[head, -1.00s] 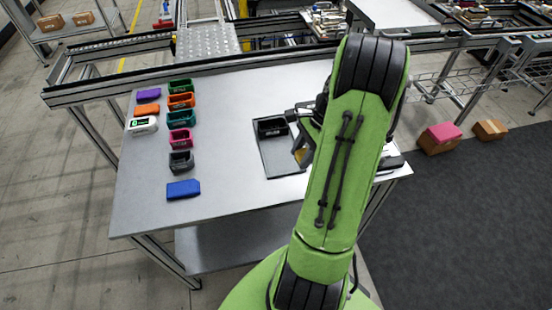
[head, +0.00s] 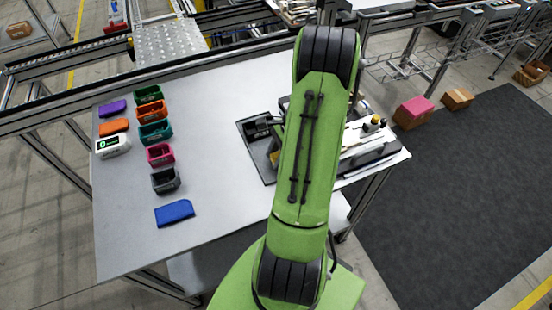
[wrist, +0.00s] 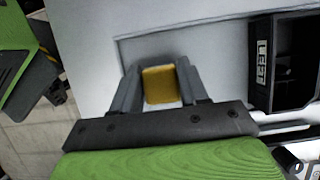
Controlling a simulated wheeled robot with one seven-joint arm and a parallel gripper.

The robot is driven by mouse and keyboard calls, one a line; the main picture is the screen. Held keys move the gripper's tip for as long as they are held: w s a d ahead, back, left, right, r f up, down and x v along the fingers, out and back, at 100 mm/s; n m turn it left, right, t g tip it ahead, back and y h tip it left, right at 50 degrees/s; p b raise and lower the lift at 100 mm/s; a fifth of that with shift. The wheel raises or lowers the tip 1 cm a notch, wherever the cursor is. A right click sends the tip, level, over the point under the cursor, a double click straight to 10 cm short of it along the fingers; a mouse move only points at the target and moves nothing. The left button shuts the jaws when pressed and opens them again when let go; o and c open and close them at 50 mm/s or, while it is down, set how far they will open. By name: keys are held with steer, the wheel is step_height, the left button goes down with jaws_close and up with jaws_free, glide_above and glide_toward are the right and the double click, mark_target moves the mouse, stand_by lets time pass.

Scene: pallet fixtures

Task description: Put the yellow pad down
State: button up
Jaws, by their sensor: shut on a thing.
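The yellow pad (wrist: 160,86) is between the two fingers of my gripper (wrist: 158,68), which is shut on it. In the head view only a sliver of the yellow pad (head: 274,158) shows at the left edge of my green arm, over the right part of a dark grey tray (head: 251,153). The arm hides most of my gripper there. I cannot tell whether the pad touches the surface beneath it. A black open-topped holder (head: 258,127) stands at the tray's back; its "LEFT" label (wrist: 263,62) shows in the wrist view.
On the table's left are several coloured holders, a purple pad (head: 113,107), an orange pad (head: 114,127), a white device (head: 113,146) with a green display and a blue pad (head: 174,213). A white fixture (head: 362,143) stands right of my arm. The table's middle (head: 215,160) is clear.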

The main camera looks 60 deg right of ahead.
steer(key=shift+f, duration=0.3)
steer(key=shift+f, duration=0.15)
steer(key=o, duration=0.9)
steer(key=shift+o, duration=0.2)
